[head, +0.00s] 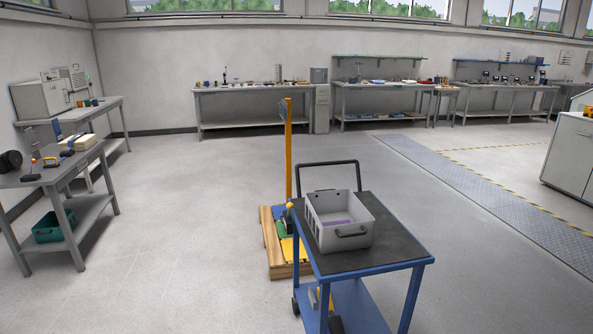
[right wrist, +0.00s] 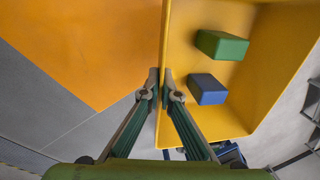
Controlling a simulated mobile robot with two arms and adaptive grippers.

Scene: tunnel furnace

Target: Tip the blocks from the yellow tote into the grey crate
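The yellow tote (right wrist: 205,125) shows in the right wrist view, with a green block (right wrist: 222,45) and a blue block (right wrist: 207,89) lying inside. My right gripper (right wrist: 160,78) has one finger on each side of the tote's near wall and looks shut on it. The rest of the tote runs out of the picture. The grey crate (head: 350,240) stands upright in the head view on the dark top of a blue trolley (head: 385,255). A purple patch shows inside it. Neither gripper nor the tote shows in the head view.
A wooden pallet (head: 277,268) and an orange post (head: 289,150) stand behind the trolley's left side. A grey workbench (head: 60,175) is at the left, and more benches line the back wall. Open floor (head: 190,220) lies left of the trolley.

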